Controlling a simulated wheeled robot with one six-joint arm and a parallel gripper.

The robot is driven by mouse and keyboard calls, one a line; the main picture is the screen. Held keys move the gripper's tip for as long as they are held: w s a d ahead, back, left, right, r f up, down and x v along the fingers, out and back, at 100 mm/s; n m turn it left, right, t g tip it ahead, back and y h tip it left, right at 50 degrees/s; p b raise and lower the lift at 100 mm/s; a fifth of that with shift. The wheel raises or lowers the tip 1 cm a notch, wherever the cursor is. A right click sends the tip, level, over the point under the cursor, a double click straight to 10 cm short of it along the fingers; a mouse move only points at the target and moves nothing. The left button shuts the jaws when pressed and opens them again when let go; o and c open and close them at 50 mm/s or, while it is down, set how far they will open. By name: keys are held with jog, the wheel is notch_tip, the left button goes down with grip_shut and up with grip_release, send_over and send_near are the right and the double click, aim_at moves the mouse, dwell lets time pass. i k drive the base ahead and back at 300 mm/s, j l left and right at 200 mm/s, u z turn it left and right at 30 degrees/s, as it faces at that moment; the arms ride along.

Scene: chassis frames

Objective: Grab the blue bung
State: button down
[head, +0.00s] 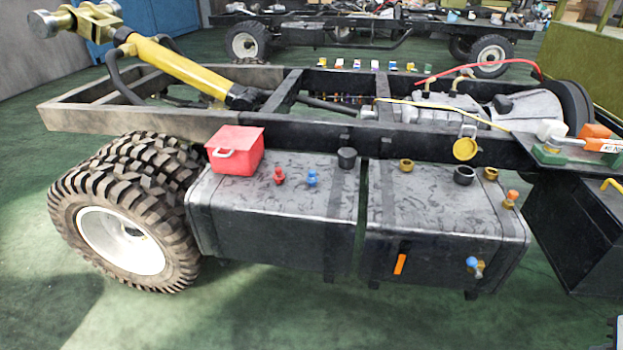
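A small blue bung (312,178) stands upright on top of the left dark tank, just right of a similar red bung (279,176). Another small fitting with a blue end (471,262) is on the front face of the right tank, beside a brass-coloured part.
A red box (235,150) with a handle stands left of the bungs, and a black cap (347,158) stands right. Green floor in front is clear.

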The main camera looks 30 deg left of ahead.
aim_at(312, 180)
jog(key=i+l, duration=0.3)
jog(key=i, duration=0.15)
jog(key=i+l, duration=0.35)
jog(key=i+u, duration=0.15)
jog(key=u, duration=2.2)
